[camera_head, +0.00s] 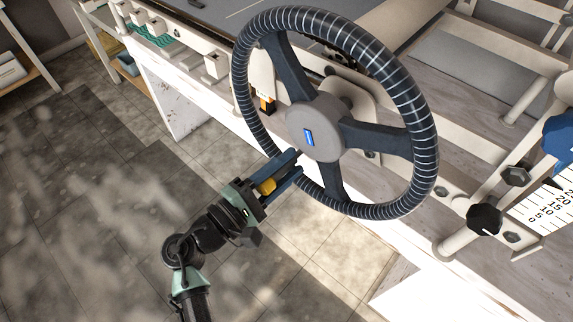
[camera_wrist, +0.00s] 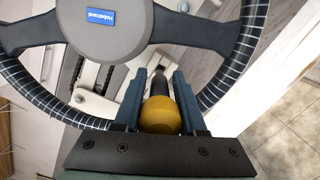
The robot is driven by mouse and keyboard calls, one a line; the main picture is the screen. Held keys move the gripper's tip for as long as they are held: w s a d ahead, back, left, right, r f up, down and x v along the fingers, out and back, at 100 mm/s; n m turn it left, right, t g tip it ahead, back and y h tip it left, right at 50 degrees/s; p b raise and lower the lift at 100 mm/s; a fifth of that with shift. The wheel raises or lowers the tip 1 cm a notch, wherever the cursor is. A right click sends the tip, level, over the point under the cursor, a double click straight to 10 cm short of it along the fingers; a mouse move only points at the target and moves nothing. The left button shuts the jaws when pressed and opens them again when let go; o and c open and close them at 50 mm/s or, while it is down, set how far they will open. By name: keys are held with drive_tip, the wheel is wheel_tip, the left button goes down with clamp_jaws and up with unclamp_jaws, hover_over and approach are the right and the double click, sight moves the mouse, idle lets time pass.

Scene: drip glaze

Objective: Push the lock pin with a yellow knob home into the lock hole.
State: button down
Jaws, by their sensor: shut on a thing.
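The lock pin has a round yellow knob (camera_wrist: 160,116) and a dark shaft (camera_wrist: 154,82). My gripper (camera_wrist: 160,95) is shut on it, with a blue finger on each side, in the wrist view. In the head view my gripper (camera_head: 285,172) points up and right at the lower left of the steering wheel, and the yellow knob (camera_head: 267,187) shows between its fingers. The shaft points away from my gripper toward the machine behind the wheel. I cannot make out the lock hole or tell whether the pin's tip is in it.
The large steering wheel (camera_head: 428,120) with dark spokes and a grey hub (camera_head: 314,130) is very close to my gripper. Behind it is a pale machine frame with a black knob (camera_head: 484,218). The tiled floor (camera_head: 90,190) at left is clear.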

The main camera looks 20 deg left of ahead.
sight(296, 159)
drive_tip(key=shift+b+x, duration=0.55)
drive_tip(key=shift+x, duration=1.75)
idle(1.4)
drive_tip(key=shift+w+a, duration=0.1)
idle(1.0)
drive_tip(key=shift+c, duration=2)
unclamp_jaws()
drive_tip(key=shift+f, duration=0.15)
drive_tip(key=shift+f, duration=0.1)
drive_tip(key=shift+p+v, duration=0.35)
drive_tip(key=shift+v, duration=2.4)
drive_tip(key=shift+a, duration=0.1)
